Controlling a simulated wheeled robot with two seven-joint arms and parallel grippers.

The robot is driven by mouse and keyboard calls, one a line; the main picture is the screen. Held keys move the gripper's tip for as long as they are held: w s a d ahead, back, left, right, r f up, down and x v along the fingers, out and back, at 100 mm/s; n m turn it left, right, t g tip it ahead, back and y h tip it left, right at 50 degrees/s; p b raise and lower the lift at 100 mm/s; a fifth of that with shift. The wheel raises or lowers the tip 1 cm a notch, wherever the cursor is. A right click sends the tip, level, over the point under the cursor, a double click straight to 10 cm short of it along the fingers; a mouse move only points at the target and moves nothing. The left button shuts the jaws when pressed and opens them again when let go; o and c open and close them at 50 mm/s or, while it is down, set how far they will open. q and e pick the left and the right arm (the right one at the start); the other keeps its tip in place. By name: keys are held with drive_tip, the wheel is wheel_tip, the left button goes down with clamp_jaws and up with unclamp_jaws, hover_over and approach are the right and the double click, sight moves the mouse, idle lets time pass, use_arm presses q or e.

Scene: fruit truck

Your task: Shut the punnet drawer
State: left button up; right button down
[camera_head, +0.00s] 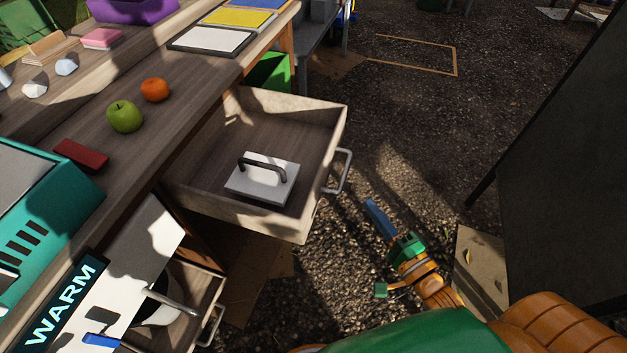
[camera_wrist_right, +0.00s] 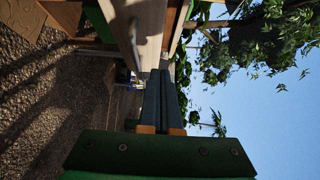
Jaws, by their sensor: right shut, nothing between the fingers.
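A large wooden drawer (camera_head: 325,130) is pulled well out from under the counter. A white slab with a dark handle (camera_head: 262,178) lies in it; I see no punnet inside. The drawer's metal handle (camera_head: 340,172) is on its right-hand front. My right gripper (camera_head: 370,204) is shut and empty, just right of that handle and apart from it. In the right wrist view, its blue fingers (camera_wrist_right: 161,75) lie together, pointing toward pale wood (camera_wrist_right: 140,25) that looks like the drawer front. My left gripper is not in view.
A lower drawer with a metal handle (camera_head: 212,326) also stands partly open beside the WARM sign (camera_head: 62,305). A green apple (camera_head: 124,117) and an orange (camera_head: 155,90) sit on the counter (camera_head: 190,75). A dark panel (camera_head: 560,170) stands at right. Gravel between is mostly clear.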

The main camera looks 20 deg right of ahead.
approach(326, 163)
drive_tip(key=w+d, duration=0.2)
drive_tip(key=w, duration=0.1)
drive_tip(key=shift+w+a+f+b, duration=0.1)
drive_tip(key=shift+w+a+b, duration=0.4)
drive_tip(key=shift+w+a, duration=0.8)
drive_tip(key=shift+a, duration=0.3)
